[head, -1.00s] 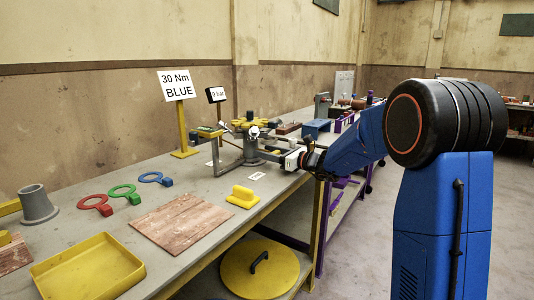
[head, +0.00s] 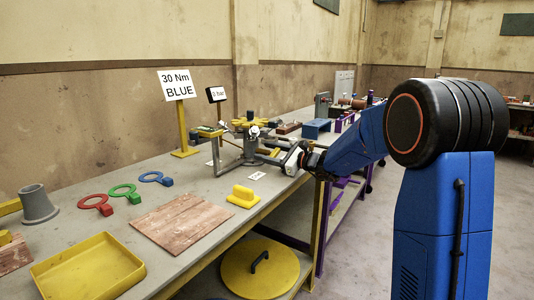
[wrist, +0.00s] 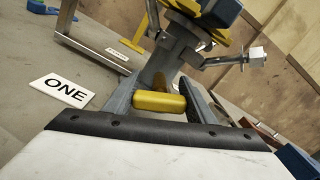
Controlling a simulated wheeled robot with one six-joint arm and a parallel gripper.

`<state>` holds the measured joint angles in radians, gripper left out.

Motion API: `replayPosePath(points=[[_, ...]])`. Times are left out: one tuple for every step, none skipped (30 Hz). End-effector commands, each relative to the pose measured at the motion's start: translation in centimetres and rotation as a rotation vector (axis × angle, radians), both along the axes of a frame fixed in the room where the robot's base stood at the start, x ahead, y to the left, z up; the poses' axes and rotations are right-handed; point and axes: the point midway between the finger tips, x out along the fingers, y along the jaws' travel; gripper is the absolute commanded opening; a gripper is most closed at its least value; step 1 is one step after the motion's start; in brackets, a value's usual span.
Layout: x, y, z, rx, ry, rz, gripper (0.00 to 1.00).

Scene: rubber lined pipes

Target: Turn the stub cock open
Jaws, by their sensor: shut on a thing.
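The stub cock's yellow handle (wrist: 160,102) lies between the two grey fingers of my gripper (wrist: 163,92) in the wrist view. The fingers are shut on it. A bit of yellow shows at the fingers there. The cock's body is largely hidden by the fingers and handle.
A small display (head: 216,94) and a sign reading 30 Nm BLUE (head: 178,86) stand behind. Red, green and blue rings (head: 123,191), a yellow grip block (head: 243,196) and a yellow tray (head: 88,270) lie nearer on the bench.

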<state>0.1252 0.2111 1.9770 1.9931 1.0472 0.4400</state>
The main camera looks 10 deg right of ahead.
Motion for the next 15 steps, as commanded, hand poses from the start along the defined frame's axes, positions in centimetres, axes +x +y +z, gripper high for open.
replayPosePath(points=[[-0.02,-0.01,0.01,0.0,0.0,0.0,0.28],[-0.02,-0.01,0.01,0.001,0.001,0.0,0.28],[-0.02,-0.01,0.01,0.001,0.001,0.0,0.28],[-0.02,-0.01,0.01,0.001,0.001,0.0,0.28],[-0.02,-0.01,0.01,0.001,0.001,0.0,0.28],[-0.02,-0.01,0.01,0.001,0.001,0.0,0.55],[-0.02,-0.01,0.01,0.001,0.001,0.0,0.62],[-0.02,-0.01,0.01,0.001,0.001,0.0,0.69],[-0.02,-0.01,0.01,0.001,0.001,0.0,0.69],[-0.01,-0.01,0.0,0.001,0.001,0.0,0.69],[-0.01,-0.01,0.0,0.001,0.001,0.0,0.69],[-0.01,-0.01,0.0,0.001,0.001,0.0,0.69],[-0.01,-0.01,0.0,0.001,0.001,0.0,0.69],[-0.01,-0.01,0.0,0.001,0.001,0.0,0.69],[-0.01,-0.01,0.0,0.001,0.001,0.0,0.69]])
